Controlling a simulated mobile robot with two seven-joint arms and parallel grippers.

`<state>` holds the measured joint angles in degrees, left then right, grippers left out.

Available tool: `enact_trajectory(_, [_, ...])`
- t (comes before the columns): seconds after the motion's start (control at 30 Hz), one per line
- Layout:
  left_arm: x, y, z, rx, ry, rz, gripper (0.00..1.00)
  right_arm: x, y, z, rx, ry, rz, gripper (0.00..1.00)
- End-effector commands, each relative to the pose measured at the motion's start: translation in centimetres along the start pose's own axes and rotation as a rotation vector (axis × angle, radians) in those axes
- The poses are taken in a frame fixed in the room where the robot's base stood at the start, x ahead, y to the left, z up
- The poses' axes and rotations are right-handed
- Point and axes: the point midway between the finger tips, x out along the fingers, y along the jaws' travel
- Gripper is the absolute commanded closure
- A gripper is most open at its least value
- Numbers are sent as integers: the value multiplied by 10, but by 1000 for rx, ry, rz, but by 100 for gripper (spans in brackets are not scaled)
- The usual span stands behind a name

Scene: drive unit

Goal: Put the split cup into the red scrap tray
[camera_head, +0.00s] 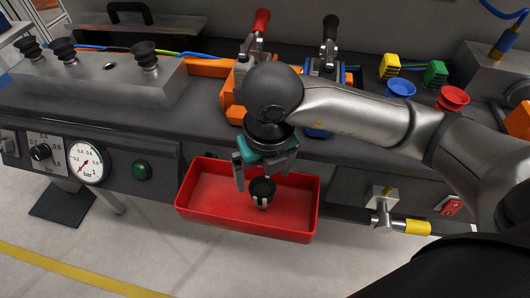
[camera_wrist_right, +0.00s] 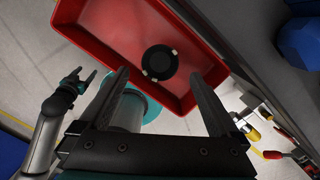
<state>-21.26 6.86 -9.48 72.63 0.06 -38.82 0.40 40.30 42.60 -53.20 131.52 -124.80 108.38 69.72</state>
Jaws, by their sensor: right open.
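The split cup (camera_head: 262,188) is a small black round cup with pale tabs at its rim. In the head view it shows inside the outline of the red scrap tray (camera_head: 188,205); whether it rests on the tray floor cannot be told. The wrist view shows the cup (camera_wrist_right: 160,61) against the floor of the red tray (camera_wrist_right: 92,44). My right gripper (camera_head: 261,180) is open over the tray, its fingers (camera_wrist_right: 158,76) apart on either side of the cup, with gaps visible. My left gripper (camera_wrist_right: 82,76) shows at the wrist view's left, its fingers apart and empty.
The tray hangs at the front of a grey bench (camera_head: 205,130). A block with black bellows cups (camera_head: 95,80) stands left, above a pressure gauge (camera_head: 85,160). Red-handled (camera_head: 261,22) and black-handled (camera_head: 330,28) clamps stand behind my wrist. Blue (camera_head: 400,88) and red (camera_head: 453,97) cups stand right.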

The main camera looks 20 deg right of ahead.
Motion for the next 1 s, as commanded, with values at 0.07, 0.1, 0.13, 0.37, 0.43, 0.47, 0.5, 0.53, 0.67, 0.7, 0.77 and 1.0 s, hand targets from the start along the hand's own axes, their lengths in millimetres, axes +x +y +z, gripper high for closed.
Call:
enact_trajectory(0.07, [2,-3,7,2,-3,-4,30,-13,0,1,0,-3,1,2])
enact_trajectory(0.1, [4,-5,10,2,-5,-6,30,-18,0,1,0,-3,2,2])
enact_trajectory(0.13, [5,-6,12,3,-4,-7,30,-22,0,1,0,-3,1,2])
enact_trajectory(0.37, [12,-12,27,5,-5,-15,30,-43,0,0,1,-2,1,2])
enact_trajectory(0.43, [13,-13,30,6,-5,-16,30,-47,0,0,0,-2,1,2])
enact_trajectory(0.47, [14,-14,31,6,-5,-17,30,-48,0,0,0,-2,1,2])
enact_trajectory(0.5, [14,-14,32,6,-5,-17,30,-49,0,0,0,-2,1,2])
enact_trajectory(0.53, [14,-14,33,6,-6,-18,30,-50,0,0,0,-2,1,2])
enact_trajectory(0.67, [15,-15,34,6,-5,-18,30,-51,0,0,0,-1,0,2])
enact_trajectory(0.7, [15,-15,34,6,-4,-18,30,-51,0,0,0,-1,0,2])
enact_trajectory(0.77, [15,-15,34,6,-4,-18,30,-51,0,0,0,-1,0,2])
enact_trajectory(1.0, [15,-15,34,6,-6,-18,30,-50,0,0,0,0,0,2])
